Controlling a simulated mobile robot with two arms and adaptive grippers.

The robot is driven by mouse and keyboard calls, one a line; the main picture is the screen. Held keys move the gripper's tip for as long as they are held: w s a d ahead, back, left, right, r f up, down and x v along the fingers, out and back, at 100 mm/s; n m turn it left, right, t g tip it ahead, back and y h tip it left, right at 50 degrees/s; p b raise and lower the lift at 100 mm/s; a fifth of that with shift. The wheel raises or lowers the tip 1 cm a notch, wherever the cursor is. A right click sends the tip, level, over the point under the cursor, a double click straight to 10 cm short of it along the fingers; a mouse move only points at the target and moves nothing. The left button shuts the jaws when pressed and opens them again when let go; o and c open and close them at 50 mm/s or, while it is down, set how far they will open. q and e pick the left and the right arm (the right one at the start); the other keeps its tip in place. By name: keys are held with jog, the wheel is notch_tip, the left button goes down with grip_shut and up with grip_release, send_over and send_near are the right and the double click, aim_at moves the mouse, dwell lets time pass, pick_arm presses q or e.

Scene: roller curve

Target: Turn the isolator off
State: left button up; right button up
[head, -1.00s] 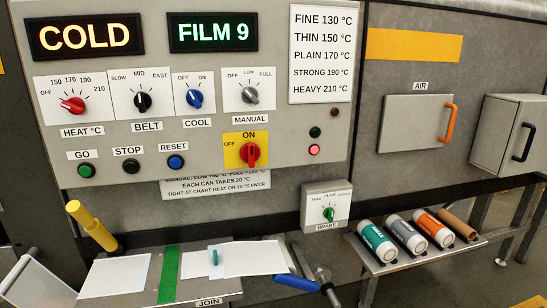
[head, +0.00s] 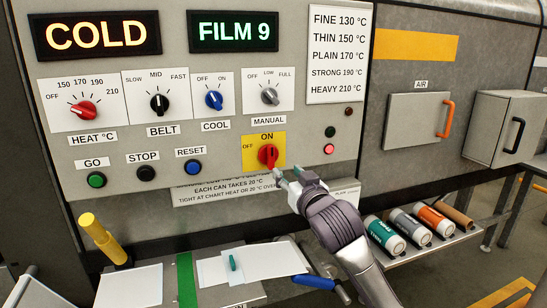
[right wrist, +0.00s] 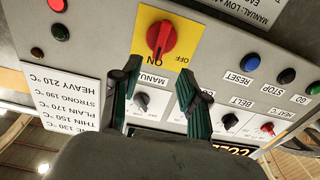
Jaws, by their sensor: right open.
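The isolator is a red rotary knob (head: 267,156) on a yellow plate (head: 276,138) at the lower right of the grey control panel. Its grip stands upright, pointing to ON, with OFF marked at left. My right gripper (head: 284,177) is just below and right of the knob, open and empty. In the right wrist view, which is turned upside down, the red knob (right wrist: 160,36) lies just beyond and between the open fingertips (right wrist: 157,72), apart from them. My left gripper is not in view.
Near the isolator are the blue RESET button (head: 194,168), the grey MANUAL knob (head: 270,96) and a lit red lamp (head: 328,148). My right arm partly hides the BRAKE box (head: 346,190). Rolls lie on a shelf (head: 425,254) at right; the join table (head: 215,293) is below.

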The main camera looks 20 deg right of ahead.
aim_at(272, 156)
jog(key=w+p, duration=0.1)
jog(key=w, duration=0.9)
jog(key=shift+a+p, duration=0.2)
jog(key=shift+p, duration=0.15)
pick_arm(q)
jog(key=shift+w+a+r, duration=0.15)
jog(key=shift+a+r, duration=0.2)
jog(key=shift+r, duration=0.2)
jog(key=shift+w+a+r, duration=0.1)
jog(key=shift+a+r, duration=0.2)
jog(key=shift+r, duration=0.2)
pick_arm(e)
jog(key=shift+w, duration=0.7)
jog(key=shift+c, duration=0.2)
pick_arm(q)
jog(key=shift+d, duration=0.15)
pick_arm(e)
grip_shut()
